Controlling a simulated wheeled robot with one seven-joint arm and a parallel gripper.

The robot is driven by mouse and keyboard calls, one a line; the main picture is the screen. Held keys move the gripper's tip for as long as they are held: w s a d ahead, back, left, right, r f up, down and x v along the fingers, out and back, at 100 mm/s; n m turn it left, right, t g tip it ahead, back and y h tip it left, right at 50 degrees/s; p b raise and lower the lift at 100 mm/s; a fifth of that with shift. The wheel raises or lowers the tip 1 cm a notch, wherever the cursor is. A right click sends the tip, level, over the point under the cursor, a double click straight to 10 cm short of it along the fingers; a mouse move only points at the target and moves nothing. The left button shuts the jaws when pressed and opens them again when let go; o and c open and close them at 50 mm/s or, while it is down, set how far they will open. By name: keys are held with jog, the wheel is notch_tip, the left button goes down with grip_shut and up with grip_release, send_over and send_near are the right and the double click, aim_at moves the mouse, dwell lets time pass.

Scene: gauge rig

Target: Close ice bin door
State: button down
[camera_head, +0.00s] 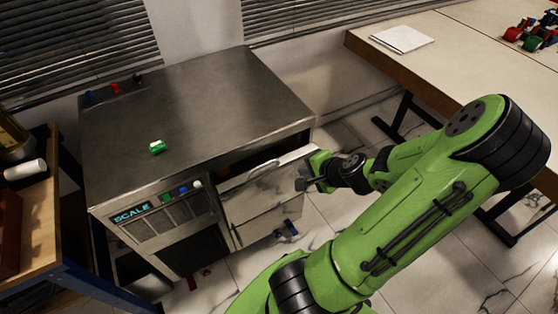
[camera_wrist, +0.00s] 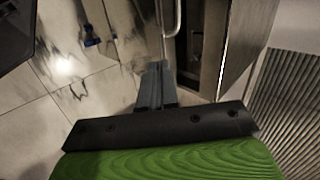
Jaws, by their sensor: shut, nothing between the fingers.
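The ice bin door (camera_head: 262,178) is the upper pale panel on the front right of a steel machine (camera_head: 190,95). It stands partly open, tilted outward at its top, with a dark gap behind its upper edge. A bar handle runs along the door, and a curved metal handle (camera_wrist: 177,18) shows at the top of the wrist view. My gripper (camera_head: 303,179) is at the door's right end, close to its outer side. In the wrist view the fingers (camera_wrist: 157,72) are together and empty, pointing toward the door. I cannot tell whether they touch it.
A green-and-white item (camera_head: 157,147) lies on the machine's top. A wooden-topped table (camera_head: 470,60) stands at right, a workbench (camera_head: 42,225) at left. Tiled floor (camera_head: 335,235) is open in front.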

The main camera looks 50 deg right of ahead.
aim_at(278, 162)
jog(key=shift+w+r+b+x, duration=0.3)
jog(key=shift+b+x, duration=0.25)
jog(key=shift+x, duration=1.35)
jog(key=shift+w+r+b+x, duration=0.3)
jog(key=shift+b+x, duration=0.3)
jog(key=shift+x, duration=1.3)
jog(key=shift+w+r+b+x, duration=0.3)
jog(key=shift+b+x, duration=0.25)
jog(key=shift+x, duration=1.4)
jog(key=shift+d, duration=0.1)
jog(key=shift+w+d+r+p, duration=0.1)
jog(key=shift+w+d+p, duration=0.1)
jog(key=shift+w, duration=0.4)
jog(key=shift+w+d+r+p, duration=0.1)
jog(key=shift+w+p, duration=0.05)
jog(key=shift+w, duration=0.45)
jog(key=shift+w+d+r+p, duration=0.1)
jog(key=shift+w+d+p, duration=0.1)
jog(key=shift+w, duration=0.35)
